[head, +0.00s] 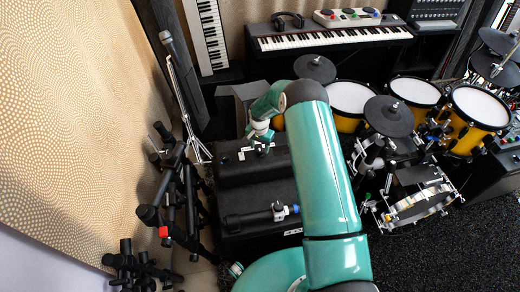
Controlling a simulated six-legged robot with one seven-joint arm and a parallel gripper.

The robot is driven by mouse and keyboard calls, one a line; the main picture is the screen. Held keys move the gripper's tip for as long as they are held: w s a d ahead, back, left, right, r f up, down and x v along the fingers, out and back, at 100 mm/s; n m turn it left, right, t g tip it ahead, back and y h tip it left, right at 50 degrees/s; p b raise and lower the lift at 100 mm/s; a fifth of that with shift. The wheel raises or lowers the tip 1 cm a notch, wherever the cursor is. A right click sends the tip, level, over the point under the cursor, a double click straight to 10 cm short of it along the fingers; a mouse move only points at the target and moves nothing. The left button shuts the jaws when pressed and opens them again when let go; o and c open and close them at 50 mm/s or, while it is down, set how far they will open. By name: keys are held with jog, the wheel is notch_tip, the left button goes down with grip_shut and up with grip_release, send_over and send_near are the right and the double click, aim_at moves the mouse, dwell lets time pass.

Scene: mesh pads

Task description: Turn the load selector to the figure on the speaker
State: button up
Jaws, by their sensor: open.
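My green arm reaches across the middle of the head view. My gripper (258,146) is at its end, open, above the back part of a low black box (235,173) that may be the speaker. Small pale parts show around the fingertips, and I cannot tell which belong to the gripper. A dark cylinder (248,219) with a blue and white end lies across the front part of the black box; I cannot tell whether it is the load selector. No figure is readable at this size. My arm hides the box's right side.
A yellow drum kit with black cymbals (389,116) stands to the right. A keyboard (330,37) is at the back. Black stands (172,205) and a microphone stand (188,105) crowd the left by the patterned wall. Dark carpet (425,250) is clear at front right.

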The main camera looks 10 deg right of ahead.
aim_at(260, 152)
jog(key=shift+f, duration=1.35)
jog(key=c, duration=1)
jog(key=shift+o, duration=0.2)
jog(key=shift+w+n, duration=0.1)
jog(key=shift+n, duration=0.2)
jog(key=n, duration=0.4)
jog(key=shift+d+r, duration=0.1)
jog(key=n, duration=0.5)
jog(key=shift+n, duration=0.3)
